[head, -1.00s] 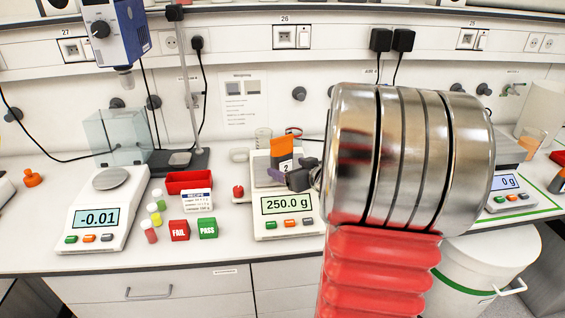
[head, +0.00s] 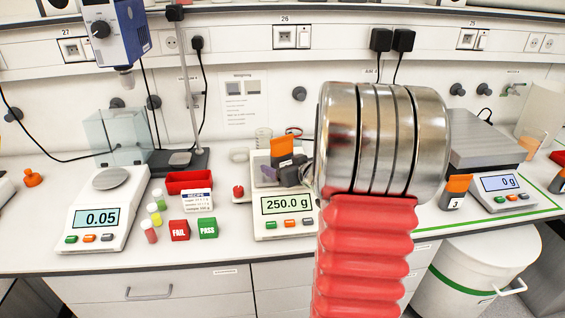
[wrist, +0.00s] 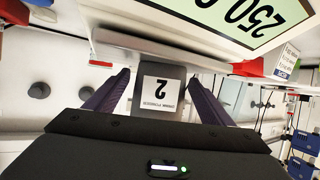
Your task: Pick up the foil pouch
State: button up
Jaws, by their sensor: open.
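A foil pouch with an orange top (head: 281,146) and a dark grey body stands on the middle scale (head: 285,222), which reads 250.0 g. My gripper (head: 286,174) is in front of it and hides its lower part. In the wrist view the pouch (wrist: 172,73) has a white label with a 2 and shows between the two purple fingers of my gripper (wrist: 158,78). The jaws are open, with a finger on each side of the pouch. I cannot tell whether either finger touches it.
A second orange-topped pouch marked 3 (head: 456,188) stands by the right scale (head: 503,184). The left scale (head: 100,218), a red tray (head: 189,181), small bottles and the FAIL (head: 179,230) and PASS (head: 208,228) blocks are to the left. A wall is behind.

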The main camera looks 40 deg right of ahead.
jog(key=shift+c, duration=0.4)
jog(key=c, duration=1.3)
jog(key=shift+r, duration=0.1)
notch_tip(320, 180, up, 10)
jog(key=shift+f, duration=0.1)
dwell(0.3)
